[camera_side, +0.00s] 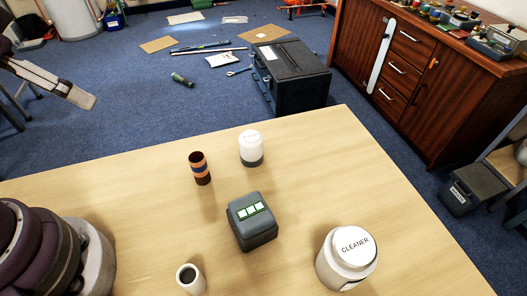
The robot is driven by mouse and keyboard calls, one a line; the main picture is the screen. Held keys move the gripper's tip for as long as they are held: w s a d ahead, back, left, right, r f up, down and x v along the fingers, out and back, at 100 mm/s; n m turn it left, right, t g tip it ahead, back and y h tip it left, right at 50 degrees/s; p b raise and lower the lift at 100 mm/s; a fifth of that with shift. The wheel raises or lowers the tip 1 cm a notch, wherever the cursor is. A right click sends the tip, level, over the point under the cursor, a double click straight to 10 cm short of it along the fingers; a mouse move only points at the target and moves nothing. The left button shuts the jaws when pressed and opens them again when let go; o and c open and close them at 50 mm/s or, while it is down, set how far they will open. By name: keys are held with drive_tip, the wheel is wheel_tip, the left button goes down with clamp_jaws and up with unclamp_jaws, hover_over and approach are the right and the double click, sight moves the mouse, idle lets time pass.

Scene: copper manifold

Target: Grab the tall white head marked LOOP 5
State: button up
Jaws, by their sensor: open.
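A white head (251,146) with a dark grey base stands upright near the far edge of the table in the side view. It has small marking on its top that is too small to read, so I cannot confirm LOOP 5. A short white hollow cylinder (190,279) stands at the near edge, and I see no marking on it.
A brown cylinder with a blue band (201,168) stands left of the white head. A dark grey box with pale green-edged squares (251,223) sits mid-table (120,185). A large white CLEANER container (346,260) stands at the near right. Bare table lies right of the head.

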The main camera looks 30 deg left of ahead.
drive_tip(key=n+g, duration=0.6)
drive_tip(key=n, duration=1.3)
hover_over(250, 136)
drive_tip(key=f, duration=0.6)
drive_tip(key=a+f, duration=0.1)
drive_tip(key=f, duration=0.2)
drive_tip(key=shift+f, duration=0.25)
drive_tip(key=f, duration=0.7)
drive_tip(key=d+f, duration=0.1)
drive_tip(key=f, duration=0.2)
drive_tip(key=shift+f, duration=0.2)
drive_tip(key=c, duration=1.4)
